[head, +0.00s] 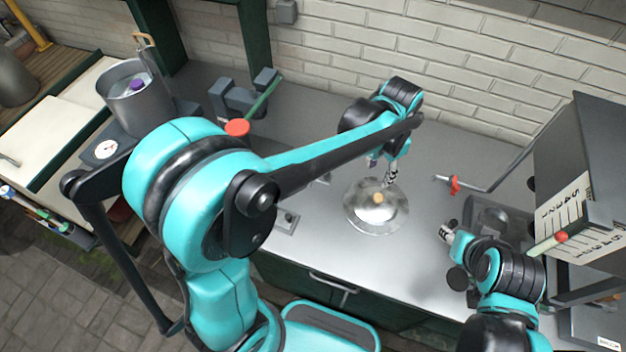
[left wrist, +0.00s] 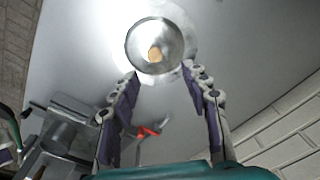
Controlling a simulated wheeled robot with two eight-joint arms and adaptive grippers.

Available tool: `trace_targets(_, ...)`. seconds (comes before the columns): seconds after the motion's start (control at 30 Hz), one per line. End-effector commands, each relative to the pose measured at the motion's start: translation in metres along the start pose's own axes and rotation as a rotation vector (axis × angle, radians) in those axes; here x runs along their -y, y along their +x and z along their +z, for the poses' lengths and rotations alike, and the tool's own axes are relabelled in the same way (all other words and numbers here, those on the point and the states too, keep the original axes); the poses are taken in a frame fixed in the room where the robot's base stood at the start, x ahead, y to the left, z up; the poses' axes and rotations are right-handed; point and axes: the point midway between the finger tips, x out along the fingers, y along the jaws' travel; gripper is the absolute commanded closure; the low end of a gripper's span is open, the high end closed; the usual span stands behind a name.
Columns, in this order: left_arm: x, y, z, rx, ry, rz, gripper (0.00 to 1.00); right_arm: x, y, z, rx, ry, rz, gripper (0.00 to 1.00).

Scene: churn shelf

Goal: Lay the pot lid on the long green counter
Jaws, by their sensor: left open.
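The pot lid (head: 377,212) is a round, shiny, glassy disc with a tan knob at its middle. It lies on the long counter (head: 340,262), whose top looks grey, with green fronts below. My left gripper (head: 383,178) is at the lid's far edge in the head view. In the left wrist view its two fingers (left wrist: 160,80) are spread apart with nothing between them, and the lid (left wrist: 138,52) shows just beyond the tips. My right gripper (head: 447,231) is to the right of the lid, apart from it; its fingers are too small to read.
A dark shelf unit (head: 606,140) stands at the far right. A metal pot (head: 138,100) stands on a scale at the left. A brick wall closes the back. Bare counter lies in front of the lid.

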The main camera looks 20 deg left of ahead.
Motion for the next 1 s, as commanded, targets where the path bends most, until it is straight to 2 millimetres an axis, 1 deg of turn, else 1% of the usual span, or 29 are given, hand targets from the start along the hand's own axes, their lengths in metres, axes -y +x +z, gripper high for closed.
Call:
trace_targets(0.03,0.005,-0.011,0.015,-0.026,-0.041,-0.012,0.54,0.000,0.000,0.000,0.000,0.000,0.000,0.60)
trace_targets(0.1,0.012,-0.024,0.034,-0.074,-0.106,-0.033,0.54,0.000,0.000,0.000,0.000,0.000,0.000,0.60)
trace_targets(0.2,0.020,-0.040,0.063,-0.143,-0.201,-0.063,0.54,0.000,0.000,0.000,0.000,0.000,0.000,0.60)
trace_targets(0.3,0.025,-0.051,0.092,-0.215,-0.296,-0.093,0.54,0.000,0.000,0.000,0.000,0.000,0.000,0.60)
trace_targets(0.43,0.029,-0.060,0.130,-0.308,-0.417,-0.132,0.54,0.000,0.000,0.000,0.000,0.000,0.000,0.60)
trace_targets(0.5,0.030,-0.061,0.149,-0.357,-0.480,-0.152,0.54,0.000,0.000,0.000,0.000,0.000,0.000,0.60)
trace_targets(0.6,0.030,-0.060,0.172,-0.424,-0.560,-0.177,0.54,0.000,0.000,0.000,0.000,0.000,0.000,0.60)
trace_targets(0.7,0.030,-0.057,0.189,-0.476,-0.622,-0.197,0.54,0.000,0.000,0.000,0.000,0.000,0.000,0.60)
trace_targets(0.8,0.030,-0.054,0.199,-0.512,-0.663,-0.211,0.54,0.000,0.000,0.000,0.000,0.000,0.000,0.60)
trace_targets(1.0,0.030,-0.053,0.205,-0.536,-0.689,-0.219,0.54,0.000,0.000,0.000,0.000,0.000,0.000,0.60)
